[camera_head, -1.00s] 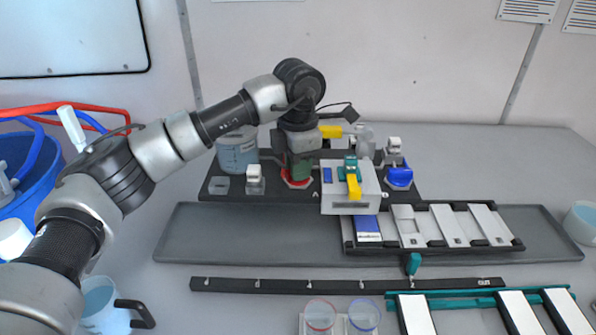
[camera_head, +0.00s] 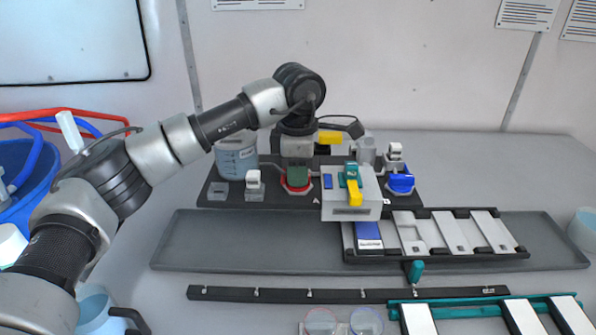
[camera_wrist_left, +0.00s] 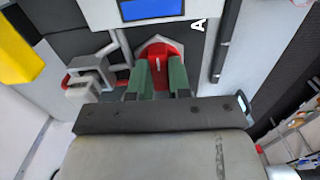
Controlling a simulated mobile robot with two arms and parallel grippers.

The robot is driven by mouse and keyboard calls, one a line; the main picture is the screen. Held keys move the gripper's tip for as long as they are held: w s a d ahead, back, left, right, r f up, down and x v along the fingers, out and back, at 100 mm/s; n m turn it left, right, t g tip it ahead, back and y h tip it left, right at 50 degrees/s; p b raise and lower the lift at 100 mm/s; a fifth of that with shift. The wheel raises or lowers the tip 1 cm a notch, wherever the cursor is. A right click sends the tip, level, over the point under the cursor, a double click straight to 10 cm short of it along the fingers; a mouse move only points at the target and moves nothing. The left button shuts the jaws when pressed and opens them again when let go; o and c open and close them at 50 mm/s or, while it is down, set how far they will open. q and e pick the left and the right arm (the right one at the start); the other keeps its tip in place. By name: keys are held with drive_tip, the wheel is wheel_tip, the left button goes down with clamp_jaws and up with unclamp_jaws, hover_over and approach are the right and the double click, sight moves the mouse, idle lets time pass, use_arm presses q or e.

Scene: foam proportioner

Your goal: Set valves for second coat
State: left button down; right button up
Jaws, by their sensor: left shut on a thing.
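My left gripper (camera_head: 297,182) reaches down from above the dark valve board. Its two green fingers are shut on a red valve knob (camera_head: 296,190), mostly hidden by the fingers in the head view. In the left wrist view the red knob (camera_wrist_left: 158,50) shows between and around the fingertips, beside a letter A on the board. A blue valve knob (camera_head: 400,185) sits to the right, apart from the gripper. Between them a pale box (camera_head: 366,199) carries a teal and yellow lever (camera_head: 353,187), its yellow end toward me. My right gripper is not in view.
A grey tray (camera_head: 215,245) lies in front with a black rack of white and blue panels (camera_head: 369,236). A beaker of blue liquid (camera_head: 237,158) stands behind left. A blue bucket with hoses (camera_head: 25,185) is at far left. The back right table is clear.

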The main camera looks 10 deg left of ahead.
use_arm(q)
drive_tip(key=shift+r, duration=0.1)
drive_tip(key=c, duration=1.1)
unclamp_jaws()
drive_tip(key=shift+o, duration=0.2)
wheel_tip(320, 180, up, 11)
drive_tip(key=b, duration=0.1)
